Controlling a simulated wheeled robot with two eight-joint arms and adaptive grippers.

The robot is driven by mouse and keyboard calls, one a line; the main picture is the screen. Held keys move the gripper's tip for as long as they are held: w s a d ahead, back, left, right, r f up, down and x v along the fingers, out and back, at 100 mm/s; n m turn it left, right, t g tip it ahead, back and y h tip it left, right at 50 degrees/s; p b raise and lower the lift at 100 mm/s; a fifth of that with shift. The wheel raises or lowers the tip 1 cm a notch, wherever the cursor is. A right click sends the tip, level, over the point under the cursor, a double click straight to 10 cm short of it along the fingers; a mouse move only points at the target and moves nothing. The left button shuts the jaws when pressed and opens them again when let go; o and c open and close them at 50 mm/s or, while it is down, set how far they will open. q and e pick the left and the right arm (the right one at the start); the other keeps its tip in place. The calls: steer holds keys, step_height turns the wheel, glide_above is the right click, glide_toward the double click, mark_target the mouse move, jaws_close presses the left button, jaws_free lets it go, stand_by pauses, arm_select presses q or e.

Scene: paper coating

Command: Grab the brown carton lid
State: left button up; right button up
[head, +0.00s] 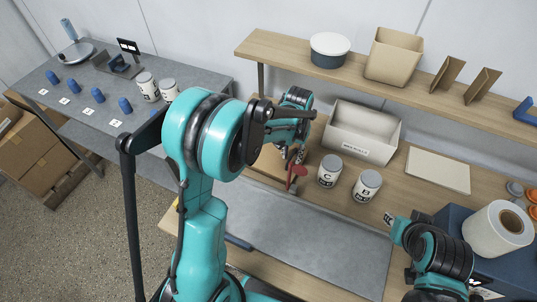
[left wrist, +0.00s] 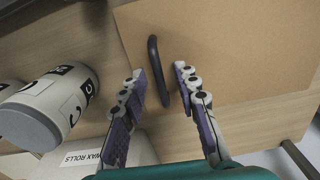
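The brown carton lid (left wrist: 225,50) is a flat brown board with a black loop handle (left wrist: 157,68) in the left wrist view. In the head view a brown patch of the lid (head: 268,162) shows, mostly hidden behind my left arm. My left gripper (left wrist: 160,72) is open, its two fingers on either side of the handle, with gaps visible; contact cannot be told. It also shows small in the head view (head: 291,158). My right gripper (head: 391,219) is at the right, away from the lid; its fingers are too small to read.
Jars C (head: 330,171) and B (head: 367,186) stand right of my left gripper, before a wax rolls bin (head: 362,132). A red object (head: 297,172) is close to the gripper. A grey mat (head: 310,245) lies clear in front. A paper roll (head: 497,229) stands at right.

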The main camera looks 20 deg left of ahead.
arm_select(q)
steer(key=shift+f, duration=0.5)
jaws_close()
steer(key=shift+r, duration=0.1)
